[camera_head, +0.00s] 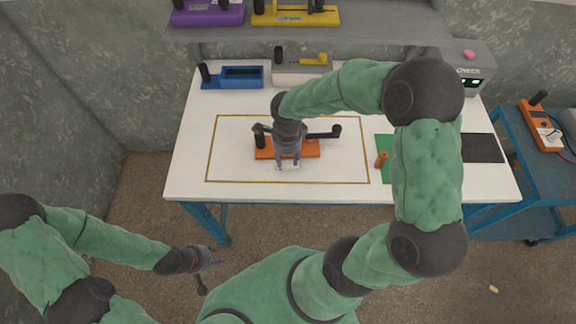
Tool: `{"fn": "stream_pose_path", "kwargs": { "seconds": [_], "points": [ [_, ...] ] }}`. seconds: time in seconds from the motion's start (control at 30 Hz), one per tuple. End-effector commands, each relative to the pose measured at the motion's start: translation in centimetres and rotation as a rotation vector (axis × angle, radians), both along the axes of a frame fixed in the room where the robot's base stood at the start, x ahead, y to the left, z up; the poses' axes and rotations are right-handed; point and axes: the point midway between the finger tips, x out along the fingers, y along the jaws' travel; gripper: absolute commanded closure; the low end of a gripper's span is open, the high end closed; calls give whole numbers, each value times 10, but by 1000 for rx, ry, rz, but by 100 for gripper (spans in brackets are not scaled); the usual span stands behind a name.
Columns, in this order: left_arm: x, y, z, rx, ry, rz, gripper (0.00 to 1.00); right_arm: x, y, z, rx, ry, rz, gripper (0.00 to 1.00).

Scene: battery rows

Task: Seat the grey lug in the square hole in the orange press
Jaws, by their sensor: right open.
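The orange press (308,150) lies on the white table, inside a yellow outline, with black upright parts at its left end and a black lever toward its right. My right gripper (288,163) reaches down over the press's middle with its jaws open. A small pale piece (287,167) shows at its fingertips by the press's front edge; I cannot tell whether it belongs to the press. I cannot make out the grey lug or the square hole; my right gripper and wrist cover that part. My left gripper (210,272) hangs low in front of the table, away from everything on it.
A blue device (242,77) and a grey one with a yellow handle (302,74) stand at the table's back. A green mat (385,147) with an orange item and a black mat (482,148) lie right. A shelf (380,22) overhangs behind. The table's left is clear.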

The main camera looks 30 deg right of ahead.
Motion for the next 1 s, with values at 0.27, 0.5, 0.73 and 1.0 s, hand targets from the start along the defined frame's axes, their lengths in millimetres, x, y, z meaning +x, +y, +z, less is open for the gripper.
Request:
{"fn": "stream_pose_path", "kwargs": {
  "seconds": [0.27, 0.5, 0.73, 1.0],
  "points": [
    [0, 0, -14, 0, 0, 0, 60, 5, 8, -33, 0, 2, 3, 58],
    [0, 0, -18, 0, 0, 0, 60, 5, 7, -50, 0, -1, 0, 58],
    [0, 0, -17, 0, 0, 0, 60, 5, 7, -49, 0, 0, 1, 81],
    [0, 0, -17, 0, 0, 0, 60, 5, 7, -49, 0, 0, 1, 100]
  ]
}}
